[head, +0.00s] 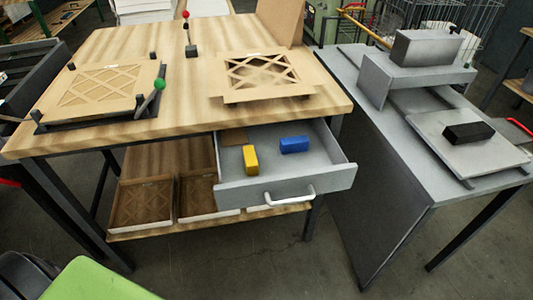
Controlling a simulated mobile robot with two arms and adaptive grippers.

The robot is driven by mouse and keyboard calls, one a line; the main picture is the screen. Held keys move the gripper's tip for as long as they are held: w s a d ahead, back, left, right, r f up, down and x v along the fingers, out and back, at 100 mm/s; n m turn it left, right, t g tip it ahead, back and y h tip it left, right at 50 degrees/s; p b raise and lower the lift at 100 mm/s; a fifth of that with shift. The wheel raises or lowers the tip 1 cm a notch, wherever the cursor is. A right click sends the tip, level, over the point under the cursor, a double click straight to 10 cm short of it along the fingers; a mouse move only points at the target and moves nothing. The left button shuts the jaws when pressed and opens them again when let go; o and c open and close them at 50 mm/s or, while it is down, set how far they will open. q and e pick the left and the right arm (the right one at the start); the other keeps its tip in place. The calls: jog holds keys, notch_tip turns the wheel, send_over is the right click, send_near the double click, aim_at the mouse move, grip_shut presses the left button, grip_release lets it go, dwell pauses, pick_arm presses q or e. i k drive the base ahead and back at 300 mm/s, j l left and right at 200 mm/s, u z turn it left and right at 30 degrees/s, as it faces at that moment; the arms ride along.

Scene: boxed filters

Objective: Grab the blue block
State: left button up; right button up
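The blue block (294,144) lies in the open grey drawer (337,181) under the wooden table, toward the back of the drawer. A yellow block (250,159) is in the same drawer to its left, apart from it. The drawer is pulled out, and its light handle (289,197) is on the front face. Neither of my grippers shows in the head view.
The wooden table (190,130) carries a lattice panel in a dark frame (100,90) and a boxed filter (262,77). A grey table (400,160) with a black block (468,133) stands to the right. Floor is clear before the drawer.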

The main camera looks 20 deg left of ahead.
aim_at(293, 144)
jog(key=i+l, duration=0.25)
jog(key=l, duration=0.2)
jog(key=i+l+u, duration=0.4)
jog(key=l, duration=0.25)
jog(key=l+u, duration=0.2)
jog(key=l, duration=0.15)
jog(key=i+l+u, duration=0.1)
jog(key=l+u, duration=0.25)
jog(key=u, duration=0.25)
